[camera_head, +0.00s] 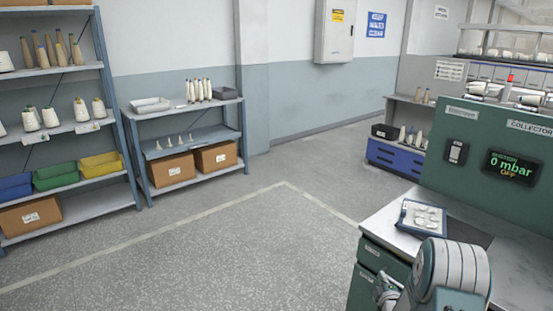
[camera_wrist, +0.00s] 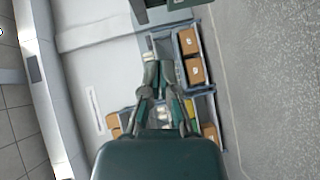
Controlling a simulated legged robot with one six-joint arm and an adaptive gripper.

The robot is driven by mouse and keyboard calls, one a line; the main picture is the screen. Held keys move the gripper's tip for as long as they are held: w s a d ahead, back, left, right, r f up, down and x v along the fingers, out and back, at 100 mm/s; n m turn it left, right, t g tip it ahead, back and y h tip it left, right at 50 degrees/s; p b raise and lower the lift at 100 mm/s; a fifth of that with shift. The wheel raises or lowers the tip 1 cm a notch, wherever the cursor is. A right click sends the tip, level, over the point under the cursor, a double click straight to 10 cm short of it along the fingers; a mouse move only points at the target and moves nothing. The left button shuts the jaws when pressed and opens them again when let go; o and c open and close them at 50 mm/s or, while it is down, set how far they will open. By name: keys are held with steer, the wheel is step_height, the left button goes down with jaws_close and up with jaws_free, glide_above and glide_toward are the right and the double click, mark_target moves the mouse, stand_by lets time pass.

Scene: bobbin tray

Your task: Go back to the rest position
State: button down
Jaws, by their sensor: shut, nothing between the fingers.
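My gripper shows in the wrist view (camera_wrist: 158,70). Its two fingers come together at the tips with nothing between them, and it hangs in free air away from any surface. In the head view, part of my arm fills the bottom right corner, in front of the workbench (camera_head: 383,228). A small tray (camera_head: 403,219) with several pale round pieces lies flat on that bench, beyond my arm.
A green machine panel (camera_head: 480,135) marked COLLECTOR stands behind the bench; its display (camera_head: 511,167) reads 0 mbar OFF. Shelves (camera_head: 68,128) with cones and bins stand at the left, and a lower rack (camera_head: 185,110) beside them. The floor (camera_head: 200,255) between is clear.

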steer(key=s+a+r+m+g, duration=0.3)
steer(key=s+a+r+m, duration=0.1)
steer(key=r, duration=0.6)
steer(key=s+a+r+m+g, duration=0.25)
steer(key=s+a+r, duration=0.25)
steer(key=r, duration=0.6)
steer(key=s+a+r+m+g, duration=0.1)
steer(key=s+a+r+m, duration=0.1)
steer(key=s, duration=0.7)
steer(key=s+a+r+m+g+y, duration=0.1)
steer(key=s+a+r+m+g, duration=0.1)
steer(key=s, duration=0.8)
steer(key=s+a+r+m+g, duration=0.2)
steer(key=s+a+m, duration=0.2)
steer(key=s, duration=0.5)
steer(key=shift+s+a+m+y, duration=0.25)
steer(key=shift+a+m+y, duration=0.15)
steer(key=shift+a, duration=0.15)
steer(key=shift+d, duration=0.15)
